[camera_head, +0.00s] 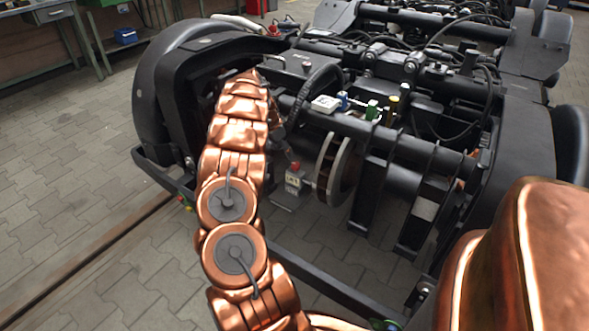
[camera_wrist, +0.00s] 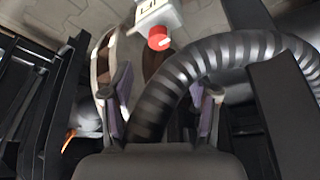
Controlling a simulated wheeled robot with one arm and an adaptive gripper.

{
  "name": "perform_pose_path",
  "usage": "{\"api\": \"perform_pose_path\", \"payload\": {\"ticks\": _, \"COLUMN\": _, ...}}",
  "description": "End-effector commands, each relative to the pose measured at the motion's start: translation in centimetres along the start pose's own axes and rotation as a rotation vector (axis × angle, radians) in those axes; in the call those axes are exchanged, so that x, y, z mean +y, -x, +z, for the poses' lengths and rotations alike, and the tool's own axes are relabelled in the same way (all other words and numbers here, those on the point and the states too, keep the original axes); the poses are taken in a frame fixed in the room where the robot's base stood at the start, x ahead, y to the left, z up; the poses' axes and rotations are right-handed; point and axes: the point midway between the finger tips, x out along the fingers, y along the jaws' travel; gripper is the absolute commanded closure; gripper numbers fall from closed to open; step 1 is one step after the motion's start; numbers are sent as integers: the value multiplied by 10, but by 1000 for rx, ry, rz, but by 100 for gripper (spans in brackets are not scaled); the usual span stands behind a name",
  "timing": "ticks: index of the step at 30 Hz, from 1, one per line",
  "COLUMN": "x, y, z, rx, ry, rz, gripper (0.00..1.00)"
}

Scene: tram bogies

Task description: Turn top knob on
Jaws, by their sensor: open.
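A red knob (camera_wrist: 159,41) sits on a light grey box (camera_wrist: 155,14) at the top middle of the wrist view. In the head view a small red knob (camera_head: 295,166) shows on a light grey box (camera_head: 293,182), right of my arm and low on the bogie. I cannot tell which knob is the top one. My gripper (camera_wrist: 163,90) is open in the wrist view, its purple-padded fingers spread left and right. The red knob appears beyond the fingers, apart from them. In the head view my gripper is mostly hidden behind my arm and the bogie.
A thick ribbed hose (camera_wrist: 215,62) curves through the wrist view, partly between the fingers and to the right. Dark frame bars stand at both sides. The black bogie frame (camera_head: 425,160) surrounds my arm's end. Paved floor (camera_head: 75,190) is clear at left.

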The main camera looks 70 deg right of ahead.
Motion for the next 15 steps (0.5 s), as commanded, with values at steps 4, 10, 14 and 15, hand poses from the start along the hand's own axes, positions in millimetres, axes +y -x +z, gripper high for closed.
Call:
{"api": "perform_pose_path", "payload": {"ticks": 4, "x": 1, "y": -10, "z": -3, "rx": 6, "ry": -12, "rz": 4, "gripper": 40}}
{"api": "perform_pose_path", "payload": {"ticks": 10, "x": 1, "y": -31, "z": -2, "rx": 6, "ry": -9, "rz": 5, "gripper": 40}}
{"api": "perform_pose_path", "payload": {"ticks": 14, "x": 1, "y": -50, "z": -2, "rx": 7, "ry": -9, "rz": 5, "gripper": 40}}
{"api": "perform_pose_path", "payload": {"ticks": 15, "x": 1, "y": -56, "z": -2, "rx": 6, "ry": -8, "rz": 4, "gripper": 40}}
